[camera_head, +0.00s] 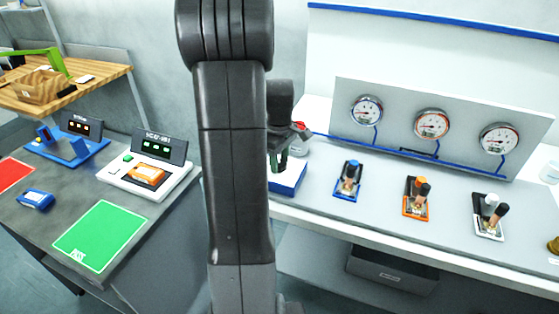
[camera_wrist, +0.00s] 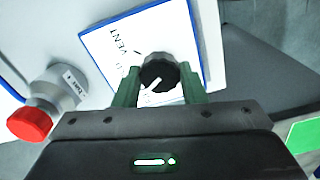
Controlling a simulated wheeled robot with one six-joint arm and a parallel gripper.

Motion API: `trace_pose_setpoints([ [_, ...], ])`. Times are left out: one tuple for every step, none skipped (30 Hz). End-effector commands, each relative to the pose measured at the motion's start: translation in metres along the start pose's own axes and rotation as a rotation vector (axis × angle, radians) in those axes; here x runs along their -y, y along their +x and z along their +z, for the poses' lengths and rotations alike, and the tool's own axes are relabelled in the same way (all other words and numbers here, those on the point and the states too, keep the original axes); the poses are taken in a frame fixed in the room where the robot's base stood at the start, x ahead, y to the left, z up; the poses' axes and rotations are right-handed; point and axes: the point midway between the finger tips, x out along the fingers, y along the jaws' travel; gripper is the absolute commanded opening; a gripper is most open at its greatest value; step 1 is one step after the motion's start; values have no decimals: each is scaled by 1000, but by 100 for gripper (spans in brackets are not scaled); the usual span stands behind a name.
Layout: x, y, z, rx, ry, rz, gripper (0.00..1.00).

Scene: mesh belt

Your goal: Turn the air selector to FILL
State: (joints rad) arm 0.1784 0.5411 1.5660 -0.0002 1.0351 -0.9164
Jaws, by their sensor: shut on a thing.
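The air selector is a black knob (camera_wrist: 158,70) with a white pointer line, on a white plate (camera_wrist: 110,45) with a blue edge. VENT is printed on the plate beside the knob in the wrist view; other lettering is partly hidden and FILL cannot be read. The pointer line slants toward the lower left of the wrist view. My gripper (camera_wrist: 160,76) has its green fingers on both sides of the knob, shut on it. In the head view my gripper (camera_head: 279,162) is over the blue-sided selector box (camera_head: 289,181), with my arm hiding part of it.
A red-capped grey fitting (camera_wrist: 55,98) stands beside the plate, close to my left finger in the wrist view. Three gauges (camera_head: 432,124) hang on the back panel. Blue (camera_head: 347,180), orange (camera_head: 416,198) and white (camera_head: 488,215) lever units stand right of the selector.

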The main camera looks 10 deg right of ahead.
Motion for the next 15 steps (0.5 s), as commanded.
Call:
trace_pose_setpoints([
  [-1, -1, -1, -2, -34, 3, 15],
  [-1, -1, -1, -2, -55, 3, 15],
  [-1, -1, -1, -2, -82, 3, 15],
  [-1, -1, -1, -2, -99, 3, 15],
  [-1, -1, -1, -2, -117, 3, 15],
  [-1, -1, -1, -2, -139, 3, 15],
  [-1, -1, -1, -2, -152, 3, 15],
  [-1, -1, -1, -2, -167, 3, 15],
  [-1, -1, -1, -2, -182, 3, 15],
  [-1, -1, -1, -2, -194, 3, 15],
  [-1, -1, -1, -2, -204, 3, 15],
  [-1, -1, -1, -2, -215, 3, 15],
  [-1, -1, -1, -2, -223, 3, 15],
  [-1, -1, -1, -2, -230, 3, 15],
  [-1, -1, -1, -2, -237, 3, 15],
])
